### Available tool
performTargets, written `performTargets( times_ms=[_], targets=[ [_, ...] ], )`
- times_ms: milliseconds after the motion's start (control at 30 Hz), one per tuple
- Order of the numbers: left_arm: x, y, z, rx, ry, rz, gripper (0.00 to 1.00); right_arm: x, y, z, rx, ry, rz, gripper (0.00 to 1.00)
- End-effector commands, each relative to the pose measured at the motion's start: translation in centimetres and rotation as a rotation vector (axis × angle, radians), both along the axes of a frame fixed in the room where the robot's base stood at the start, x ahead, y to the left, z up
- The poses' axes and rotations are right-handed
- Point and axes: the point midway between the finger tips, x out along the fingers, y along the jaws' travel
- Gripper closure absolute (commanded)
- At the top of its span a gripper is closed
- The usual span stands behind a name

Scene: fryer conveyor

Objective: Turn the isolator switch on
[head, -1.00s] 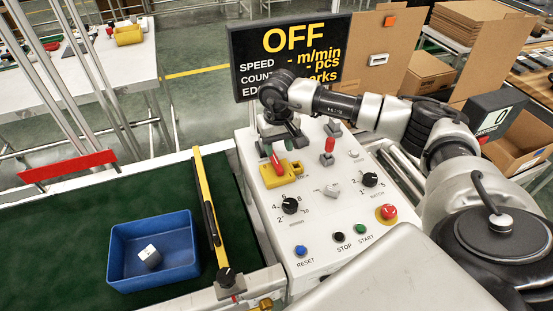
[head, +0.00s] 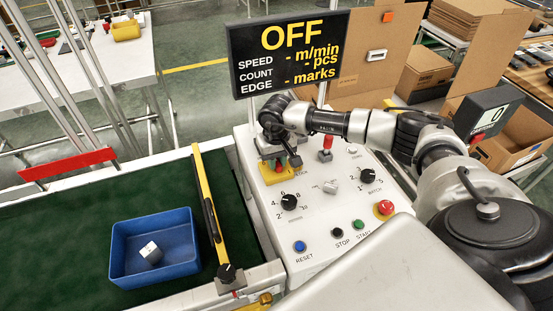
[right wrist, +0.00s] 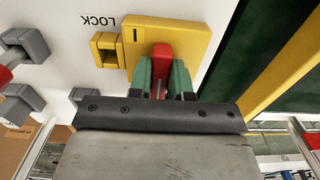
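The isolator switch is a yellow plate (right wrist: 196,38) with a red handle (right wrist: 161,54), at the far left of the white control panel. A yellow lock tab beside it is marked LOCK. In the right wrist view my right gripper (right wrist: 162,82) has its green-padded fingers close against both sides of the red handle, with no clear gap. In the head view my right gripper (head: 282,157) is over the yellow plate (head: 272,176) and partly hides it. The display board (head: 288,56) behind the panel reads OFF. My left gripper is not in view.
The panel (head: 318,220) also holds another red-handled switch (head: 326,148), black knobs (head: 289,202), coloured buttons and a red emergency stop (head: 385,208). A blue bin (head: 128,238) with a white cube lies on the green belt (head: 50,235) at left.

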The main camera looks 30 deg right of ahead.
Motion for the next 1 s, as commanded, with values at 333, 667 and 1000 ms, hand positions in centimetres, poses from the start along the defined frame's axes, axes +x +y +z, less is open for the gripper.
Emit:
performTargets(
  times_ms=[333,667,1000],
  targets=[
    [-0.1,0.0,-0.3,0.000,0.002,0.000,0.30,0.0,0.0,0.0,0.000,0.000,-0.022,1.00],
    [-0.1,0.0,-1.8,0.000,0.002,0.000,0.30,0.0,-0.1,-0.2,0.000,-0.001,-0.202,1.00],
    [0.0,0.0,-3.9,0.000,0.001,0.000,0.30,-0.1,-0.2,-0.2,0.001,-0.001,-0.518,1.00]
  ],
)
